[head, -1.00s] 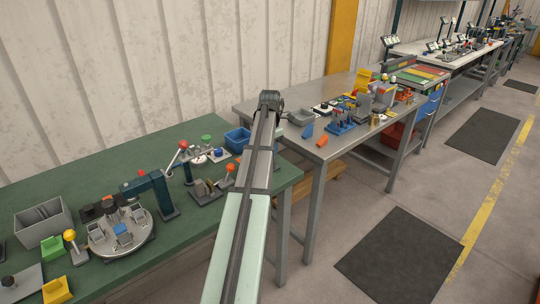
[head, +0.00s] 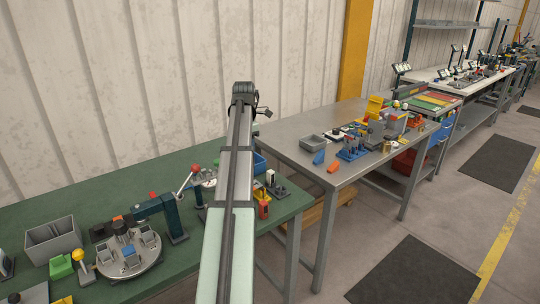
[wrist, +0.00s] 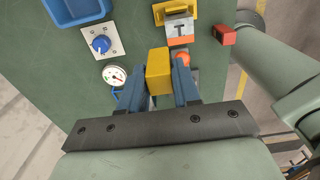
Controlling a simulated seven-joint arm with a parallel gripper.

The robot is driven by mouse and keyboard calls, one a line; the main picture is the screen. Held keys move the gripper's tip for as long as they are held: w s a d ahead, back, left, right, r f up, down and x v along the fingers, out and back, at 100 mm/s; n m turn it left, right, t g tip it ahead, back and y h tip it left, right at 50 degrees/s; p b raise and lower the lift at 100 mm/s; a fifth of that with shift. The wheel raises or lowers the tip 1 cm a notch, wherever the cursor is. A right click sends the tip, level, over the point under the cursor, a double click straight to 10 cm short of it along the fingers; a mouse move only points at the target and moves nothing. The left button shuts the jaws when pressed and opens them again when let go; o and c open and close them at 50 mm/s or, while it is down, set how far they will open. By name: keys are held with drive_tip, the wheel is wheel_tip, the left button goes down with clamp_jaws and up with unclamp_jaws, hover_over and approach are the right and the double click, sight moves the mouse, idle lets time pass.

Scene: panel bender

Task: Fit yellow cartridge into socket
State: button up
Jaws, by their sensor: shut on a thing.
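My gripper (wrist: 158,88) is in the wrist view, with its two blue fingers shut on a yellow block, the yellow cartridge (wrist: 158,70). The cartridge is held above the green table, and its underside is hidden. Ahead of it stands a grey block marked with a T (wrist: 179,28), with an orange band below and a yellow piece (wrist: 178,10) behind. I cannot tell whether this is the socket. In the head view my arm hides most of that area, and the cartridge cannot be made out.
A blue-knobbed plate (wrist: 101,42), a round gauge (wrist: 115,75) and a blue bin (wrist: 75,8) lie left of the cartridge. A red block (wrist: 223,36) is to the right. A rotary fixture (head: 128,258) and grey bin (head: 53,240) occupy the green table's left. A steel table (head: 290,130) adjoins.

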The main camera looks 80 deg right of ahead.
drive_tip(key=w+a+r, duration=0.2)
drive_tip(key=w+a, duration=0.1)
drive_tip(key=w, duration=0.4)
drive_tip(key=w+a+r, duration=0.3)
drive_tip(key=w, duration=0.4)
drive_tip(key=shift+s+f, duration=0.1)
drive_tip(key=shift+f, duration=3.25)
drive_tip(key=shift+f, duration=0.75)
drive_tip(key=o, duration=1.3)
drive_tip(key=shift+r, duration=0.1)
drive_tip(key=shift+r, duration=4.4)
